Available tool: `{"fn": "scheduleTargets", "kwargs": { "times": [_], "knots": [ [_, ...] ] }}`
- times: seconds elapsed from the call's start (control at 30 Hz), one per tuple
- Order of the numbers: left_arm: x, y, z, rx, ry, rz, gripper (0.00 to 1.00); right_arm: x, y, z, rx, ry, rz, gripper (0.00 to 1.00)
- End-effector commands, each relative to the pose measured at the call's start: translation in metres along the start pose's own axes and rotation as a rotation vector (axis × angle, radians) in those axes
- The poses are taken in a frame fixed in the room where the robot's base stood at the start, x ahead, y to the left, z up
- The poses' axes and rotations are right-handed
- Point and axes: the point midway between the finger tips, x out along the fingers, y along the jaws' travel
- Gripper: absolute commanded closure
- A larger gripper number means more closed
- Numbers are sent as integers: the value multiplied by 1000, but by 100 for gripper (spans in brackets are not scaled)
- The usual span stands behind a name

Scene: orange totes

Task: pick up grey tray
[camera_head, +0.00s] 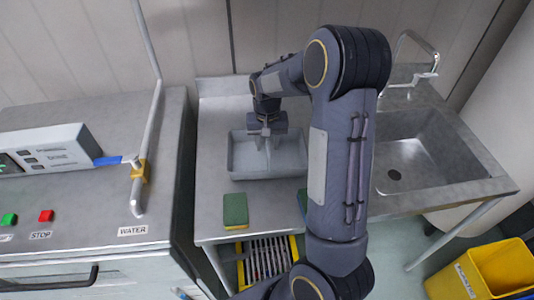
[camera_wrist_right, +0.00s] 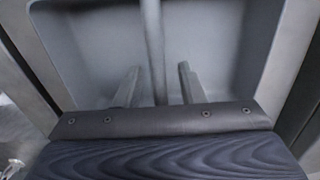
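The grey tray (camera_head: 250,172) lies on the steel counter left of the sink, with a bar or divider across its middle. My right gripper (camera_head: 268,143) reaches down over the tray. In the right wrist view its two fingers (camera_wrist_right: 158,84) are apart, one on each side of the tray's divider (camera_wrist_right: 153,35), with a gap visible on both sides. My right arm hides part of the tray's right side in the head view. My left gripper is not in view.
A green and yellow sponge (camera_head: 235,210) lies in front of the tray; another is partly hidden by my arm. The sink (camera_head: 425,150) with its tap is on the right. A machine (camera_head: 60,190) with a lever stands left. A yellow bin (camera_head: 490,270) is lower right.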

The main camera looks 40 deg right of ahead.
Motion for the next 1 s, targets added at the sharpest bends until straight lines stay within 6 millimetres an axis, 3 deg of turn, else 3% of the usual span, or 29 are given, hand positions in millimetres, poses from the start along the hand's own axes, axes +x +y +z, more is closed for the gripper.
{"fn": "scheduleTargets", "kwargs": {
  "times": [0.1,0.37,0.83,1.0],
  "knots": [
    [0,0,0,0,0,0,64,0,0,0,0,0,0,67],
    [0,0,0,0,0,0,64,0,0,0,-1,0,0,100],
    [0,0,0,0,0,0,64,-2,0,0,-1,2,-1,100],
    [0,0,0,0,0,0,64,-11,-1,-1,-1,4,-2,100]
  ]
}}
